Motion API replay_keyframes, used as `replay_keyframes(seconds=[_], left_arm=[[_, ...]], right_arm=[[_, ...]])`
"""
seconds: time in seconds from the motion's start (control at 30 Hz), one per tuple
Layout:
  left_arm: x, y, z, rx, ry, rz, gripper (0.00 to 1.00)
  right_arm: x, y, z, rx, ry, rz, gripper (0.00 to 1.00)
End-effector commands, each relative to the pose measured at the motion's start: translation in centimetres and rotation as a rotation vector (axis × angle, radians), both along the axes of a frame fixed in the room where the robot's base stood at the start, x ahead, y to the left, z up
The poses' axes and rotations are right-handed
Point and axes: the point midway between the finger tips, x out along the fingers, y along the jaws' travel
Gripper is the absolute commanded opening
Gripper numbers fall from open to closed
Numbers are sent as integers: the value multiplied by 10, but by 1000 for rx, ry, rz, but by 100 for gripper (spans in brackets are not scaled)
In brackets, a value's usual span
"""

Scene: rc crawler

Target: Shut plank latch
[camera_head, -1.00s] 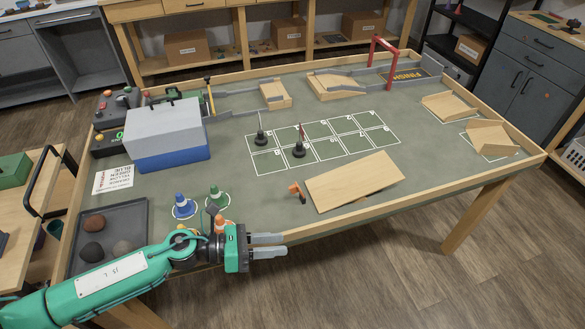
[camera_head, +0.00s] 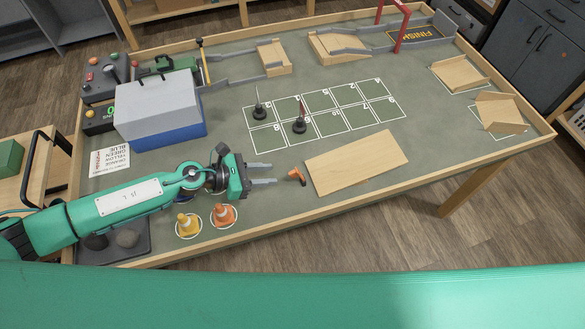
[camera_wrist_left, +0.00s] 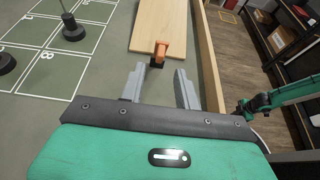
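The pale wooden plank (camera_head: 356,163) lies on the green table near its front edge; it also shows in the left wrist view (camera_wrist_left: 158,22). A small orange latch (camera_head: 297,175) with a dark part stands at the plank's left end, and it shows ahead of the fingers in the left wrist view (camera_wrist_left: 172,49). My left gripper (camera_head: 274,168) is open and empty, its two grey fingers (camera_wrist_left: 160,72) pointing at the latch from the left with a small gap. In the left wrist view, a green arm of mine (camera_wrist_left: 275,98) shows at the right; its fingers are too small to read.
A yellow cone (camera_head: 187,225) and an orange cone (camera_head: 222,214) stand below my left forearm. A grey and blue box (camera_head: 160,112) stands behind it. Dark round pieces with thin rods (camera_head: 299,125) stand on the numbered grid. The table's wooden rim (camera_head: 430,188) runs in front of the plank.

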Motion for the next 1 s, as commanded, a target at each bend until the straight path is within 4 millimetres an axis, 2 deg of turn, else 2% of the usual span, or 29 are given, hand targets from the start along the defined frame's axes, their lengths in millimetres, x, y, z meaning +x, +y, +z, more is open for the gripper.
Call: replay_keyframes(seconds=[0.2,0.43,0.6,0.93,0.97,1.0], left_arm=[[11,-35,-13,-1,0,-2,33],[20,-62,-26,-1,1,-1,33],[23,-72,-31,0,1,-1,33],[24,-75,-33,0,1,-1,33],[24,-74,-33,0,1,-1,31],[24,-74,-33,0,1,-1,23]], right_arm=[[0,0,11,0,-1,0,0],[0,1,15,1,-1,0,0],[0,1,17,1,-1,0,0],[1,1,17,1,-2,0,0],[1,1,17,1,-2,0,0],[1,1,17,1,-2,0,0]])
